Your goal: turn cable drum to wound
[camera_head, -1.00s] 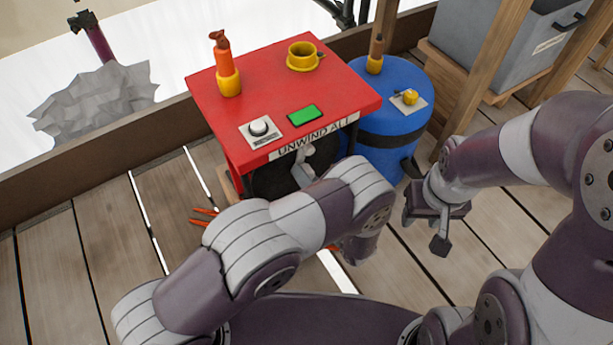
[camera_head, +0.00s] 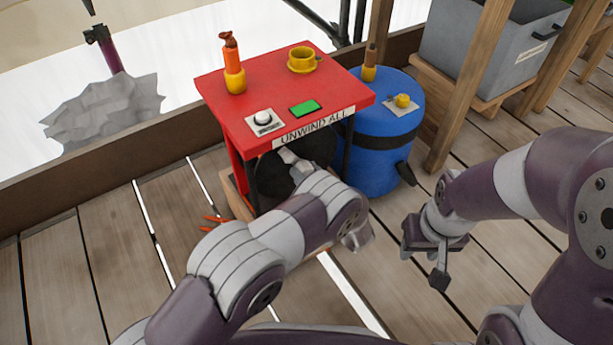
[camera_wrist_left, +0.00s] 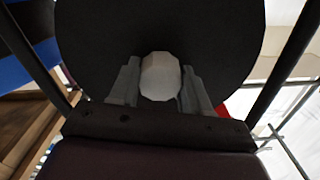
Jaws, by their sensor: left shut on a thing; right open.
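The cable drum (camera_head: 268,178) is a dark round disc under the red table (camera_head: 325,88), partly hidden by my left arm and the tabletop. In the left wrist view the drum's dark face (camera_wrist_left: 95,45) fills the upper middle. A pale faceted knob (camera_wrist_left: 160,76) stands out from it. My left gripper (camera_wrist_left: 160,88) is shut on this knob, one finger on each side. In the head view my left gripper (camera_head: 292,162) is small at the drum's front. My right gripper (camera_head: 437,262) is open and empty, above the planks to the right.
A blue barrel (camera_head: 385,150) stands close on the right. Planks (camera_head: 60,260) at left are clear.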

